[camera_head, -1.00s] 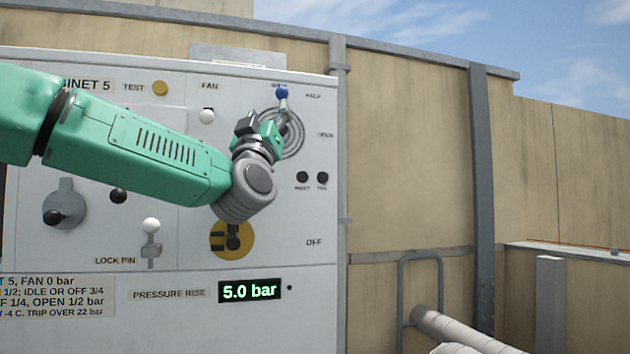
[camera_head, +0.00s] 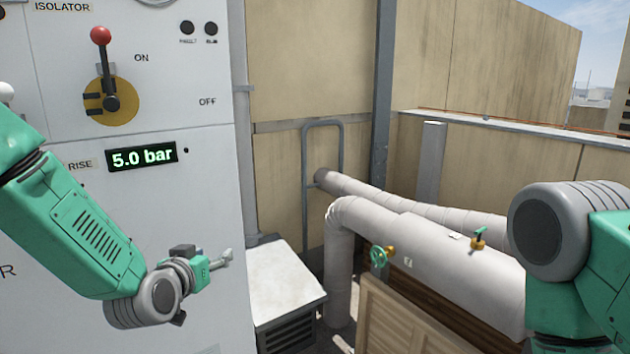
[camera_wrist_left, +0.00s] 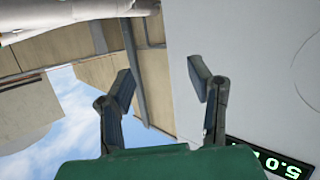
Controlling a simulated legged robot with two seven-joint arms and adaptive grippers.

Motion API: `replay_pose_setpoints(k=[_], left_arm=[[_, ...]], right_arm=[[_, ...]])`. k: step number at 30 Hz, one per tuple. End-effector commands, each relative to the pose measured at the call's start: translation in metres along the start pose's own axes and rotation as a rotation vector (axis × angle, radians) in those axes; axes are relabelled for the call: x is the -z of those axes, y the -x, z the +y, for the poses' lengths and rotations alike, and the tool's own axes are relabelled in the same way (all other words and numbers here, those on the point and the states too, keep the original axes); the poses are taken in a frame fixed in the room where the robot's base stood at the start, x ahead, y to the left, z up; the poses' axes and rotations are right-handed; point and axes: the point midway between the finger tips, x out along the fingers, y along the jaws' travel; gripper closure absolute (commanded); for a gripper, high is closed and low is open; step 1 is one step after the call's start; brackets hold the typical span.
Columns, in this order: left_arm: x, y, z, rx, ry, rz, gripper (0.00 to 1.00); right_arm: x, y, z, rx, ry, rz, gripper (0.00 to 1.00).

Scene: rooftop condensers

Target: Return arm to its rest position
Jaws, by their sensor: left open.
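My left arm, green and grey, comes in from the left in the head view. Its gripper (camera_head: 222,261) hangs low in front of the white cabinet (camera_head: 205,225), away from the controls. In the left wrist view the two dark fingers of the left gripper (camera_wrist_left: 162,82) are spread apart with nothing between them. My right arm's green and grey links (camera_head: 560,250) stand at the right edge of the head view; its gripper is out of the picture.
The isolator lever (camera_head: 103,75), with a red knob, stands upright on a yellow disc. The display (camera_head: 141,157) reads 5.0 bar. A low grey box (camera_head: 283,280), large lagged pipes (camera_head: 440,255) with small valves and a wooden crate (camera_head: 400,320) lie right of the cabinet.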

Motion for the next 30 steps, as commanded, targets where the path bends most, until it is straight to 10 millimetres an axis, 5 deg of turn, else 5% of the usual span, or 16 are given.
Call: replay_pose_setpoints(k=[1, 6, 11, 15, 22, 30], left_arm=[[-0.043, 0.008, -0.001, -0.003, -0.002, -0.090, 0.53], [-0.167, 0.051, -0.008, -0.001, -0.002, -0.375, 0.53], [-0.271, 0.117, -0.018, 0.017, 0.001, -0.651, 0.53], [-0.343, 0.191, -0.028, 0.045, 0.002, -0.891, 0.53], [-0.401, 0.289, -0.042, 0.095, 0.001, -1.166, 0.53], [-0.411, 0.314, -0.045, 0.110, 0.001, -1.233, 0.53]], right_arm=[[0.000, -0.001, 0.000, 0.000, 0.000, 0.000, 0.60], [0.000, -0.004, 0.000, 0.000, 0.000, 0.000, 0.60], [0.000, -0.006, 0.000, 0.000, 0.000, 0.000, 0.60], [0.000, -0.008, 0.000, 0.000, 0.000, 0.000, 0.60], [-0.001, -0.010, 0.000, 0.000, 0.000, 0.000, 0.60], [-0.001, -0.010, 0.000, 0.000, 0.000, 0.000, 0.60]])
